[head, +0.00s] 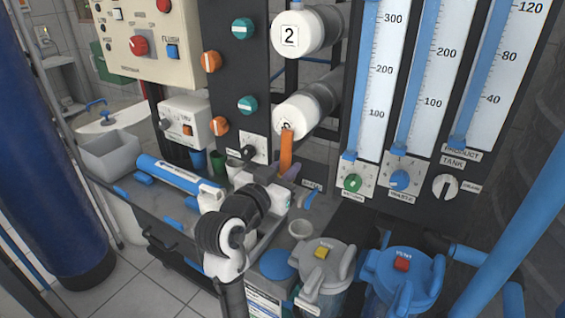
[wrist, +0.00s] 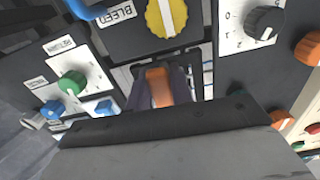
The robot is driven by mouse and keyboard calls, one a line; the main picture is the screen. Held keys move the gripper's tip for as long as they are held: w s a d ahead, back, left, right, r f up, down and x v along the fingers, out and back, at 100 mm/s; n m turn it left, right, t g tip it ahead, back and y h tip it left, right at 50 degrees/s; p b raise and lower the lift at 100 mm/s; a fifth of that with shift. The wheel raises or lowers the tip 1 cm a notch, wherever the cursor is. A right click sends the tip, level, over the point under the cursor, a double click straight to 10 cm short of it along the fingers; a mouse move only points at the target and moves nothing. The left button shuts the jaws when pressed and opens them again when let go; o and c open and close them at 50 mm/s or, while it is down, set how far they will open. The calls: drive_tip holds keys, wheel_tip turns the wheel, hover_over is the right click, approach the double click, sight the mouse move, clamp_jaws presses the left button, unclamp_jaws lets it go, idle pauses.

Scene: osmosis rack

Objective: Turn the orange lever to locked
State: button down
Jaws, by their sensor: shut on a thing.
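The orange lever (head: 286,152) hangs down from the front of the lower white end cap (head: 298,116) in the head view. In the wrist view the lever (wrist: 158,86) sits between the two dark fingers of my gripper (wrist: 160,100). My gripper (head: 287,174) is shut on the lever's lower end. The lever's lower tip is partly hidden by the fingers. Any locked marking is not readable in either view.
An upper white cap marked 2 (head: 291,35) is above. Blue-scaled flow tubes (head: 372,90) stand right, with green (head: 352,183) and blue (head: 401,179) knobs below. Filter housings (head: 325,262) stand in front. A grey bin (head: 108,152) sits left.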

drive_tip(key=shift+s+d+n, duration=0.1)
drive_tip(key=shift+n, duration=0.3)
drive_tip(key=c, duration=1.5)
unclamp_jaws()
drive_tip(key=shift+s, duration=0.1)
drive_tip(key=shift+p+v, duration=4.25)
drive_tip(key=shift+v, duration=2.6)
